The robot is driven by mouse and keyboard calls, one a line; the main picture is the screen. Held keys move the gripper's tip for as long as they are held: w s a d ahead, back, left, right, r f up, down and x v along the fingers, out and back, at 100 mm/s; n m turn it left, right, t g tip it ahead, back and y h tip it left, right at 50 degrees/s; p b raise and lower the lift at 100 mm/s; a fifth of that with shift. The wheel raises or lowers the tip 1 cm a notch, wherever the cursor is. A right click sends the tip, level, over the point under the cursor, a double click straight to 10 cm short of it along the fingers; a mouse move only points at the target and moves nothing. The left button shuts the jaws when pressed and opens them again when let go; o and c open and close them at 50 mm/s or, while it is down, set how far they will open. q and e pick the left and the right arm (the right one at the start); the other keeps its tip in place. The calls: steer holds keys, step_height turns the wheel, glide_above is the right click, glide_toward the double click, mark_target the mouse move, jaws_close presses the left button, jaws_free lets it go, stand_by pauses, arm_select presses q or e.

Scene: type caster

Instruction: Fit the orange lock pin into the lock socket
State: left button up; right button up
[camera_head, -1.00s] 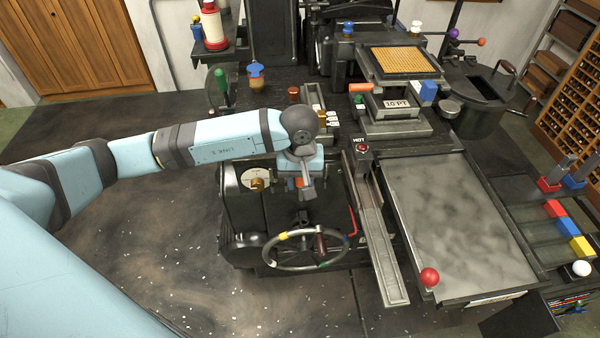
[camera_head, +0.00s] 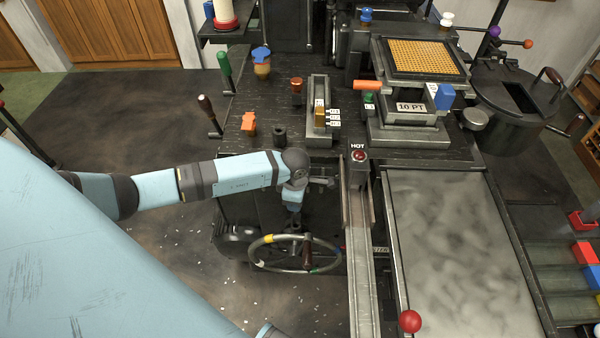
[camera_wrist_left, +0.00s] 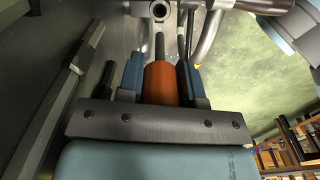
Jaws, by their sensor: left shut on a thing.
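My left gripper (camera_wrist_left: 162,85) is shut on the orange lock pin (camera_wrist_left: 162,84) in the left wrist view. The blue fingers stand on either side of its orange body, and a thin dark metal shank points away from the gripper. A round metal part with a dark hole (camera_wrist_left: 160,11) shows just past the shank's tip; I cannot tell whether it is the lock socket or whether the tip touches it. In the head view my left gripper (camera_head: 292,205) hangs above the handwheel (camera_head: 296,253), and the pin is hidden there. My right gripper is not in view.
An orange-topped piece (camera_head: 249,123) and a black cylinder (camera_head: 280,135) stand on the dark bench behind my arm. A metal channel (camera_head: 360,250) and a grey slab (camera_head: 455,240) lie to the right. A red ball knob (camera_head: 410,321) sits at the slab's front corner.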

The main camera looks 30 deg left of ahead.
arm_select(q)
steer(key=shift+w+f, duration=0.1)
steer(key=shift+f, duration=0.05)
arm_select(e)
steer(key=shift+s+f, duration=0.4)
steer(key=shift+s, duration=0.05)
